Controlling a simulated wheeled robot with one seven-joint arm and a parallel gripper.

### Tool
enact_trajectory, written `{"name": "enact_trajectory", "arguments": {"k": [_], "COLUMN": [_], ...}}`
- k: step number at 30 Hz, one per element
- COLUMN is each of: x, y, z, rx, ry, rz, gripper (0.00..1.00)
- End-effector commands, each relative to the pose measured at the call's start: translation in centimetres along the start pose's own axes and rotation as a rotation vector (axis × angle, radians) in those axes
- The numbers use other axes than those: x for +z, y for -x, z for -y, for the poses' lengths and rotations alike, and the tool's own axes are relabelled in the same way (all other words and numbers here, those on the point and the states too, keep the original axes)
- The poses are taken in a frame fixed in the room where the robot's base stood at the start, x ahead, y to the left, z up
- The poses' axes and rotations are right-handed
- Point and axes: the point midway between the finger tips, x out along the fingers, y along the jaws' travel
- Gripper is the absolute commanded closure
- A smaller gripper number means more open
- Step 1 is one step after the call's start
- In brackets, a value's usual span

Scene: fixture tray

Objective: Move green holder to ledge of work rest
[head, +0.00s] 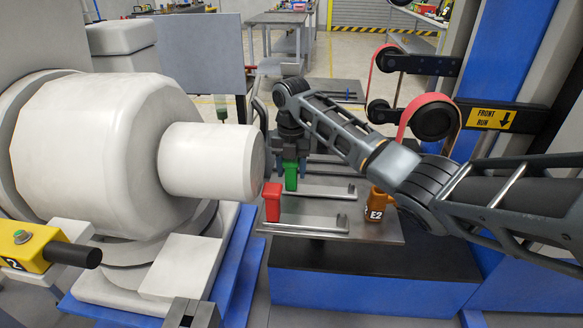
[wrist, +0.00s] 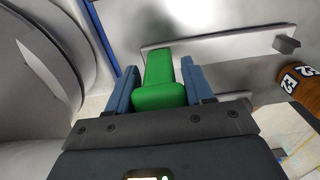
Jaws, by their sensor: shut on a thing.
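The green holder (head: 290,176) stands upright over the metal work rest (head: 385,236), in the middle of the head view. My gripper (head: 290,159) is directly above it and shut on it. In the wrist view the green holder (wrist: 160,82) sits between my two blue fingers (wrist: 160,92). I cannot tell whether its base touches the surface. Strip-like ledges with small end stops lie on the work rest, one in front (head: 312,223) and one behind it (head: 325,190). My forearm hides part of the rest behind.
A red holder (head: 272,203) stands at the left end of the front ledge. An orange holder marked E2 (head: 377,204) stands to the right; it also shows in the wrist view (wrist: 299,86). A large white machine cylinder (head: 212,162) is close on the left. Belt rollers (head: 433,121) stand behind on the right.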

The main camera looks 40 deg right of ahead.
Motion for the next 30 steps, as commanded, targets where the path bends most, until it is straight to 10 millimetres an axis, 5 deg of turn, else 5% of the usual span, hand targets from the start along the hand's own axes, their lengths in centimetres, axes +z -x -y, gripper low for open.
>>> {"name": "enact_trajectory", "arguments": {"k": [4,5,14,23,30], "x": [0.0,0.0,0.0,0.0,0.1], "y": [-0.2,-0.2,-0.2,0.0,3.3], "z": [0.0,0.0,0.0,0.0,-0.1], "rx": [0.0,0.0,0.0,0.0,0.001], "ry": [0.0,0.0,0.0,0.0,0.002], "rz": [0.001,0.001,0.0,0.0,0.004], "gripper": [0.94,0.48,0.19,0.19,0.19]}}
